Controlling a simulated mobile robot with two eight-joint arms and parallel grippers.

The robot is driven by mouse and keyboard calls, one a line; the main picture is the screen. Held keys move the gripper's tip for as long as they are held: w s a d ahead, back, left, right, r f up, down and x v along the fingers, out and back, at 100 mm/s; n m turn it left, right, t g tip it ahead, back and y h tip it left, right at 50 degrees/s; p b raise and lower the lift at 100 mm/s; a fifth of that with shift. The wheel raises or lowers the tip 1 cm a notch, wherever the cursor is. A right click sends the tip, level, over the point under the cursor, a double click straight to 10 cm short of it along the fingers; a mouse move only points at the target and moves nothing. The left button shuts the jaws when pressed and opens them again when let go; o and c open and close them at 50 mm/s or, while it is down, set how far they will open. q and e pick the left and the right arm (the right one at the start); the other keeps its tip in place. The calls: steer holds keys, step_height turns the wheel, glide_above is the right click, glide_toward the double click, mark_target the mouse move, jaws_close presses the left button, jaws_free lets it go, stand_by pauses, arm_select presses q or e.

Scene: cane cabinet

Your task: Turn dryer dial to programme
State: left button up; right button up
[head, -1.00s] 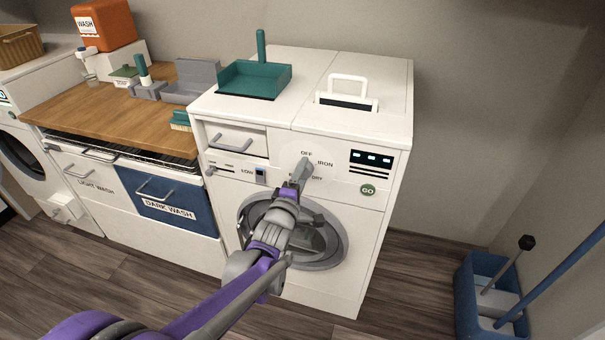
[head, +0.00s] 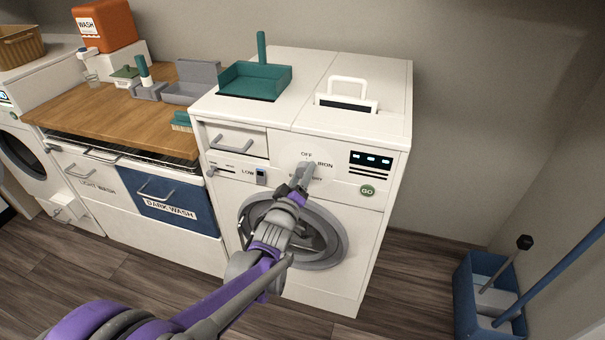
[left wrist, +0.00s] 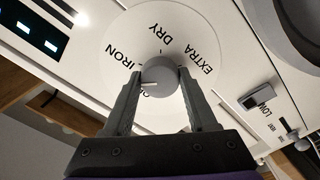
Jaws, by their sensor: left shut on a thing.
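The dryer (head: 345,230) is a white machine with a round door, and its grey dial (left wrist: 160,75) is on the upper front panel. My left gripper (head: 304,177) is at the dial in the head view. In the left wrist view its two fingers (left wrist: 158,88) are shut on the dial's sides. A pale mark on the dial points left, toward the area between IRON and a label partly hidden by a finger. DRY (left wrist: 178,37) and EXTRA (left wrist: 205,62) are readable around the dial. My right gripper is not in view.
A teal tray (head: 262,78) sits on top. A blue bin (head: 468,308) with poles stands on the floor at right.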

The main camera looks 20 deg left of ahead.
arm_select(q)
steer(key=m+p, duration=0.1)
steer(key=m, duration=1.2)
stand_by(0.4)
steer(key=o, duration=1.4)
steer(key=shift+c, duration=0.2)
steer(key=shift+s, duration=0.1)
steer(key=s, duration=1)
steer(key=shift+s+a+p, duration=0.2)
steer(key=shift+s+p, duration=0.1)
steer(key=shift+p, duration=0.1)
